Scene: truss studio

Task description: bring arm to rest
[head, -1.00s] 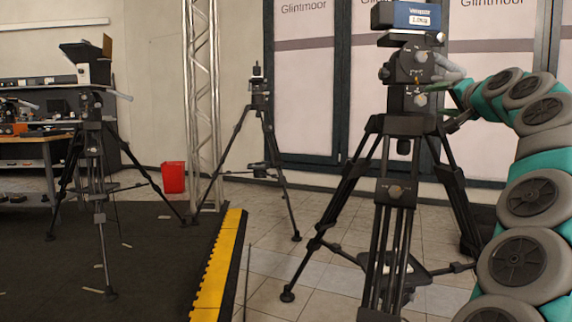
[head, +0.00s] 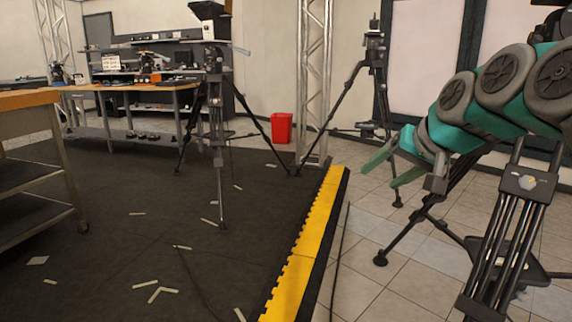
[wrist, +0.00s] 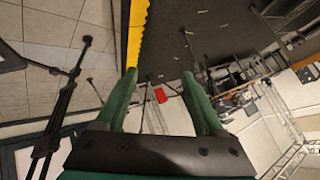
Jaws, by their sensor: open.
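My gripper (head: 392,168) is at the right of the head view, at the end of my teal and grey arm. Its two green fingers point left and a little down, spread apart with nothing between them. In the wrist view my gripper (wrist: 158,78) also shows open and empty, with the floor and room beyond it. The arm is in front of a black tripod (head: 508,225) at the right and hides its upper part.
A black mat (head: 120,240) with a yellow edge (head: 300,265) covers the left floor. Tripods stand at the middle (head: 216,150) and farther back (head: 372,80), near a truss (head: 315,80) and a red bin (head: 281,127). A wood-topped cart (head: 35,160) stands left. Pale tape marks lie on the mat.

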